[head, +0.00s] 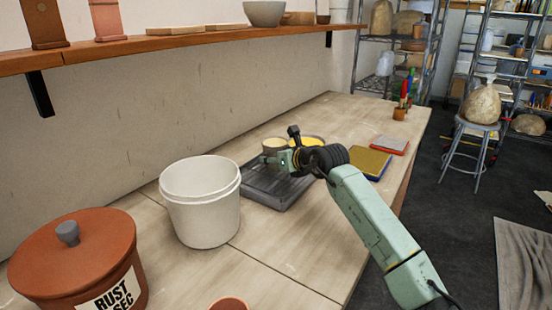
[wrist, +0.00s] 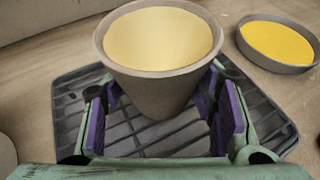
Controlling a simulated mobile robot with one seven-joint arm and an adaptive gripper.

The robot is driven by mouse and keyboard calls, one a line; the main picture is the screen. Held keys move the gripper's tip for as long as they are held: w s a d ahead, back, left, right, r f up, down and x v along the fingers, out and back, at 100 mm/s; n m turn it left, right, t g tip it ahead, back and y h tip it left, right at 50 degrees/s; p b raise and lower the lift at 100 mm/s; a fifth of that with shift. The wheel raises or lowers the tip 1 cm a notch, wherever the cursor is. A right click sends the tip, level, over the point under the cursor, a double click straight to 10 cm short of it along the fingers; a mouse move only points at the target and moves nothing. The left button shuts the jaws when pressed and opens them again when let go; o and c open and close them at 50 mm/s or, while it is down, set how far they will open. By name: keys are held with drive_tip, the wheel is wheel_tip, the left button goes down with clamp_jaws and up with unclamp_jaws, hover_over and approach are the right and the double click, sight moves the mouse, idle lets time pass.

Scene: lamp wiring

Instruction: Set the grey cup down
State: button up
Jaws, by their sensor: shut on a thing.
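The grey cup (wrist: 160,90) stands upright between my gripper's purple-padded fingers in the wrist view, with a smooth yellow fill showing inside its rim. It also shows in the head view (head: 273,144), partly hidden by my gripper. My gripper (head: 280,158) is shut on the cup's sides; its fingers also show in the wrist view (wrist: 165,112). The cup is over the dark ribbed tray (head: 265,190), which shows below it in the wrist view (wrist: 75,110). I cannot tell whether the cup's base touches the tray.
A shallow dish with yellow inside (wrist: 278,43) lies right of the cup. A white bucket (head: 202,215) stands left of the tray. A rust lidded jar (head: 60,265) is at the front left. Yellow and red flat items (head: 370,163) lie right of my arm.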

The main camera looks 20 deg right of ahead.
drive_tip(key=shift+s+a+r, duration=0.1)
drive_tip(key=shift+a+r, duration=0.05)
drive_tip(key=shift+r, duration=0.1)
drive_tip(key=shift+f, duration=0.3)
drive_tip(key=o, duration=1.6)
drive_tip(key=shift+c, duration=0.2)
drive_tip(key=shift+r, duration=0.15)
drive_tip(key=shift+r, duration=0.25)
drive_tip(key=b+v, duration=0.1)
drive_tip(key=v, duration=0.2)
drive_tip(key=b+v, duration=0.1)
drive_tip(key=v, duration=0.3)
drive_tip(key=b+v, duration=0.1)
drive_tip(key=v, duration=0.2)
drive_tip(key=shift+s+f+b, duration=0.15)
drive_tip(key=shift+s+b, duration=0.15)
drive_tip(key=shift+s, duration=0.2)
drive_tip(key=shift+s+d+r, duration=0.2)
drive_tip(key=shift+s+r, duration=0.1)
drive_tip(key=shift+s, duration=0.15)
